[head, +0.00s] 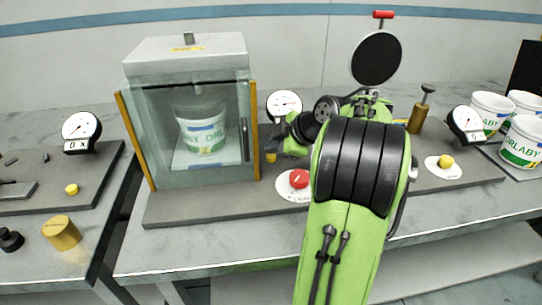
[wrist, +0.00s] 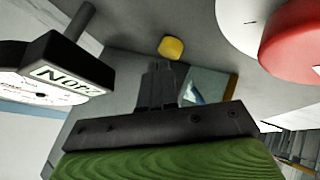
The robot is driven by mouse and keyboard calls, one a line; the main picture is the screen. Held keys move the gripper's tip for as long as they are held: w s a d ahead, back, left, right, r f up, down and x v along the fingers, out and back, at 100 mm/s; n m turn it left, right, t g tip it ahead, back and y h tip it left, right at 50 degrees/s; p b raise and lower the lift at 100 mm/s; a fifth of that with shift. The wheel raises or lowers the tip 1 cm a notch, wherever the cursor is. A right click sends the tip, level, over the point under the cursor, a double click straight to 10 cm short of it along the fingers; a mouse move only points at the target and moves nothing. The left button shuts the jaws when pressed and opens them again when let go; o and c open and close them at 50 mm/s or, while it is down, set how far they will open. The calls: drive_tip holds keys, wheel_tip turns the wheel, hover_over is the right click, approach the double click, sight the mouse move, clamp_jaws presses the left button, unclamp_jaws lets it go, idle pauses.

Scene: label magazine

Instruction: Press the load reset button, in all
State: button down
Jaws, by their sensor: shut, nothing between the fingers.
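No button carries a label I can read as load reset. My gripper, seen in the wrist view (wrist: 158,68), is shut and empty. A small yellow button (wrist: 171,47) shows just beyond its fingertips; contact cannot be told. Another yellow button (head: 446,161) sits on a white disc at the right, and one (head: 72,189) on the left plate. In the head view my arm hides much of the gripper.
A glass cabinet (head: 247,60) holds a white tub (head: 203,131). A brass plunger (head: 417,118) and several tubs (head: 521,143) stand right of my arm.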

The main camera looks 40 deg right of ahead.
sight(274, 157)
drive_tip(key=shift+f, duration=0.5)
idle(0.7)
drive_tip(key=shift+r+p, duration=0.75)
drive_tip(key=shift+r, duration=0.2)
wheel_tip(274, 157, up, 5)
drive_tip(key=p, duration=0.4)
drive_tip(key=shift+r, duration=0.1)
idle(0.4)
